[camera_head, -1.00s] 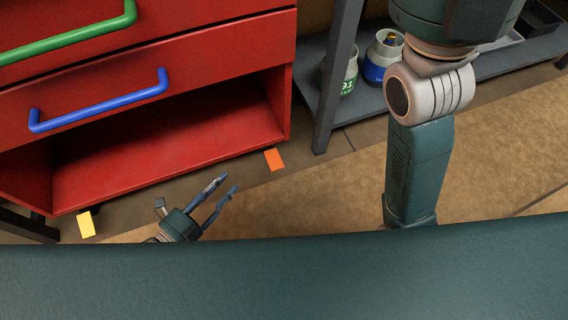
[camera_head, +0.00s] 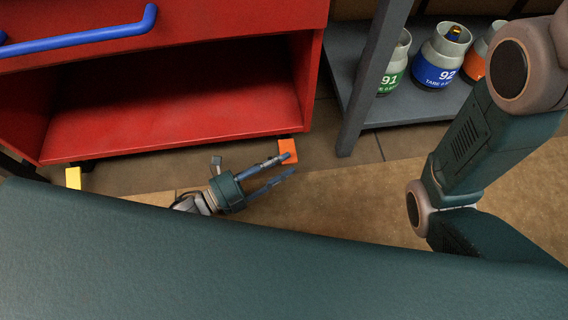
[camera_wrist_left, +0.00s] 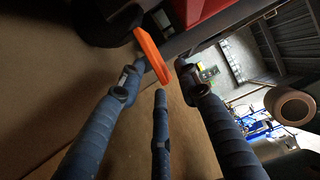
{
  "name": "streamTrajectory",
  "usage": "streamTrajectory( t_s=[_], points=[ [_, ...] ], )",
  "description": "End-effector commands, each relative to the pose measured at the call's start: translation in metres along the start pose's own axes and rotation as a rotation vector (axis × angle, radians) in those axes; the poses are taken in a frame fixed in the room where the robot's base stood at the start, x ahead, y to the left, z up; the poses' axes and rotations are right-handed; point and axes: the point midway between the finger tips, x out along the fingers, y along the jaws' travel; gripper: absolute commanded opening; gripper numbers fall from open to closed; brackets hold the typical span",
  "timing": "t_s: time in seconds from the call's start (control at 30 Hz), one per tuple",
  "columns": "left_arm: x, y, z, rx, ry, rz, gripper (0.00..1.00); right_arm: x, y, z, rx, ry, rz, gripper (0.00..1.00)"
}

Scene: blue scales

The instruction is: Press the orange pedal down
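The orange pedal (camera_head: 288,150) sticks out at the bottom right corner of the red cabinet, low over the floor. My left gripper (camera_head: 291,164) is open, with a fingertip overlapping the pedal's lower edge in the head view; I cannot tell if it touches. In the left wrist view the orange pedal (camera_wrist_left: 153,56) is a tilted slab just beyond and between the spread fingers (camera_wrist_left: 160,80). Nothing is held. My right arm shows at the right of the head view, but its gripper is out of view.
A yellow pedal (camera_head: 73,178) sits at the cabinet's lower left. The red cabinet (camera_head: 180,95) has an open lower bay and a blue handle (camera_head: 80,38). A grey shelf (camera_head: 362,85) with numbered canisters (camera_head: 440,62) stands right. Brown floor (camera_head: 350,200) is clear in front.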

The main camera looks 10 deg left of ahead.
Motion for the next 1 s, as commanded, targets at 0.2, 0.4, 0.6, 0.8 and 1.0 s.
streamTrajectory(
  t_s=[0.2, 0.4, 0.6, 0.8, 1.0],
  points=[
    [0.012, 0.0, 0.0, 0.0, 0.0, 0.001, 0.33, -0.006, -0.001, -0.002, 0.0, 0.0, -0.001, 0.33],
    [0.013, 0.0, 0.0, -0.001, -0.001, 0.001, 0.33, -0.005, -0.001, -0.002, 0.0, 0.0, -0.001, 0.33],
    [0.012, 0.0, 0.0, -0.001, -0.001, 0.001, 0.0, -0.005, -0.001, -0.002, 0.0, 0.0, -0.001, 0.33],
    [0.012, 0.0, 0.0, -0.001, -0.001, 0.001, 0.0, -0.005, -0.001, -0.002, 0.0, 0.0, -0.001, 0.33],
    [0.013, 0.01, 0.001, 0.067, -0.003, -0.029, 0.0, -0.021, -0.004, -0.007, 0.0, 0.0, -0.001, 0.33]
  ],
)
